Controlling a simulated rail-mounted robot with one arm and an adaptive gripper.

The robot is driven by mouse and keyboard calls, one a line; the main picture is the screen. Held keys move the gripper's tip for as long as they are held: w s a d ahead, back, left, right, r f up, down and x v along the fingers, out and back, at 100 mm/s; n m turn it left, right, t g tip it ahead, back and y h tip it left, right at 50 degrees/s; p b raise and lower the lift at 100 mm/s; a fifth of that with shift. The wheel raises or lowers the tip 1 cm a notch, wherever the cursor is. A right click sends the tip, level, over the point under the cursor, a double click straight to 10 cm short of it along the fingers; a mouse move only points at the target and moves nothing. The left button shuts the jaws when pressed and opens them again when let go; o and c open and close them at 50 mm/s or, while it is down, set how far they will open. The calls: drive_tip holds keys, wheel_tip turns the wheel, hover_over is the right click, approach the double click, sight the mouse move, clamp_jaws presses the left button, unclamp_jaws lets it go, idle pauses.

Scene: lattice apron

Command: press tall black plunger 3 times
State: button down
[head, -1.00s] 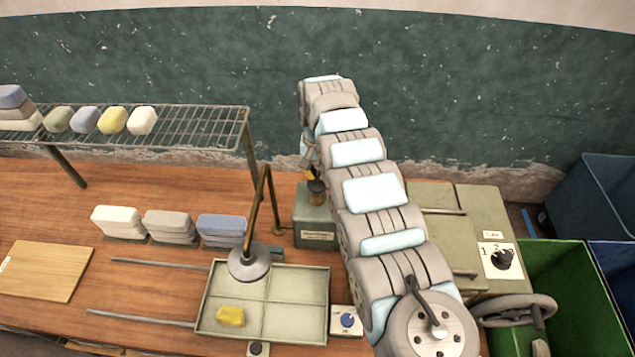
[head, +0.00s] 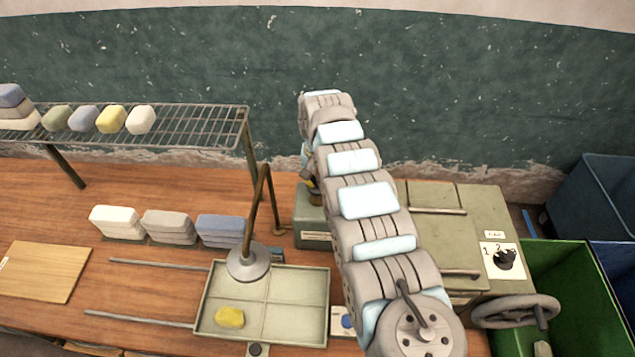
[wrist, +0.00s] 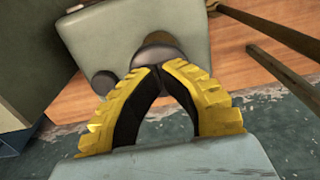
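In the wrist view, a dark rounded plunger top (wrist: 158,48) shows on the grey-green box (wrist: 190,25), just beyond my fingertips. A smaller, lower dark knob (wrist: 103,82) is on the same box to its left. My gripper (wrist: 161,67) has yellow toothed fingers with black pads, and their tips come together with nothing seen between them. The tips overlap the plunger top's near edge; I cannot tell whether they touch it. In the head view the box (head: 313,236) stands behind the tray, and my arm hides the plunger and most of my gripper.
A bent lamp (head: 248,262) and a divided tray (head: 323,310) with a yellow soap are in front of the box. A wire rack (head: 200,128) stands at left. A grey-green cabinet (head: 430,235) and handwheel (head: 515,311) are at right.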

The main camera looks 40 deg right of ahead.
drive_tip(key=shift+f, duration=0.65)
drive_tip(key=shift+r+p, duration=2.6)
drive_tip(key=shift+r, duration=0.4)
drive_tip(key=shift+f, duration=0.25)
drive_tip(key=shift+f+b, duration=1.65)
drive_tip(key=shift+f, duration=1.15)
drive_tip(key=shift+r+p, duration=3)
drive_tip(key=shift+p, duration=0.05)
drive_tip(key=shift+f, duration=0.2)
